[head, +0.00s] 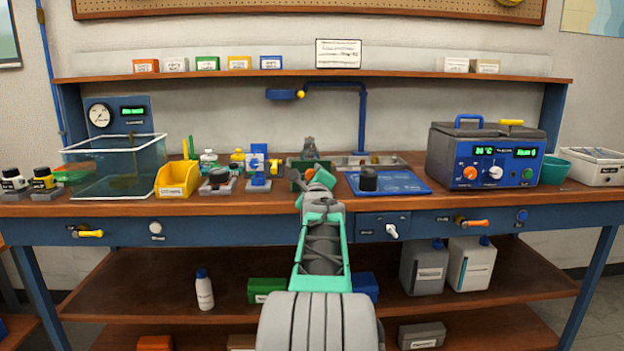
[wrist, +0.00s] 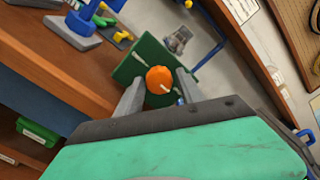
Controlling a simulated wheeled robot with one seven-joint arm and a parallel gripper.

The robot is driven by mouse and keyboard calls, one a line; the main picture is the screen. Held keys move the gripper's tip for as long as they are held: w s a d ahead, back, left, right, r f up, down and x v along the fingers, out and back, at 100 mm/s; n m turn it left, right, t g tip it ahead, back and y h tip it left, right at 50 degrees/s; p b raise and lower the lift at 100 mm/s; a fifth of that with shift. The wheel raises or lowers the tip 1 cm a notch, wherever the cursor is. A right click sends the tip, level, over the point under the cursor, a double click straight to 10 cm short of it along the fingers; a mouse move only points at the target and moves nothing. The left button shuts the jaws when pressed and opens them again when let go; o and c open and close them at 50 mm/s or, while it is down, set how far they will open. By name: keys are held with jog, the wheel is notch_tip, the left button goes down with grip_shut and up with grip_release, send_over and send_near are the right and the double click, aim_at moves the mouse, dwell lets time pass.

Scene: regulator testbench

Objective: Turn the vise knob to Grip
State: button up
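An orange round knob (wrist: 159,80) with a white pointer mark sits on a green plate (wrist: 150,56) in the wrist view. The knob's labels cannot be read. My gripper (wrist: 160,84) is open, with one grey finger on each side of the knob and a small gap showing on both sides. In the head view my gripper (head: 318,176) reaches the bench's middle and hides most of the knob. Part of the green plate (head: 295,180) shows left of it. A grey metal piece (head: 310,149), perhaps the vise, stands behind; it also shows in the wrist view (wrist: 178,40).
Blue stands (head: 258,166) and a yellow bin (head: 177,179) are to the left. A blue mat (head: 410,184) with a black cylinder (head: 368,179) lies close to the right. A blue pipe (head: 362,115) rises behind. A blue unit with dials (head: 486,160) stands farther right.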

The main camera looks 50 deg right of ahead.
jog(key=shift+o, duration=1.1)
jog(key=shift+w+a, duration=0.1)
jog(key=v, duration=0.8)
jog(key=shift+p, duration=0.45)
